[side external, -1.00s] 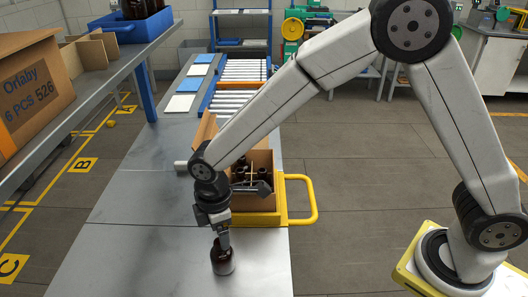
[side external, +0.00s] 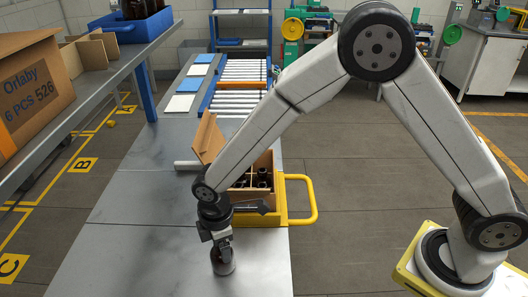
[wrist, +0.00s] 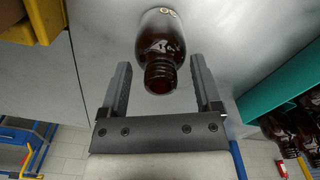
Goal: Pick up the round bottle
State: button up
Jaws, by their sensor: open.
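The round bottle (side external: 223,264) is dark amber and stands upright on the grey metal table, near its front end in the side view. In the wrist view the bottle (wrist: 162,48) has its neck pointing toward my gripper. My gripper (wrist: 161,85) is open, with one finger on each side of the neck and a visible gap on both sides. In the side view my gripper (side external: 221,248) is directly above the bottle and hides its neck.
A cardboard box (side external: 262,164) with several dark bottles stands in a yellow tray (side external: 298,221) behind my gripper. A shelf (side external: 95,83) with a blue bin (side external: 140,27) and a large carton (side external: 40,90) is at the left. The table around the bottle is clear.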

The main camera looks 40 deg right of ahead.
grip_shut()
jog(key=shift+r, duration=0.15)
dwell(0.4)
jog(key=shift+r, duration=0.55)
jog(key=s+d+r, duration=0.3)
jog(key=s+r, duration=0.2)
jog(key=s, duration=0.1)
jog(key=s+d+r, duration=0.2)
jog(key=s+r, duration=0.4)
jog(key=shift+s+d+r, duration=0.3)
jog(key=shift+s+d, duration=0.1)
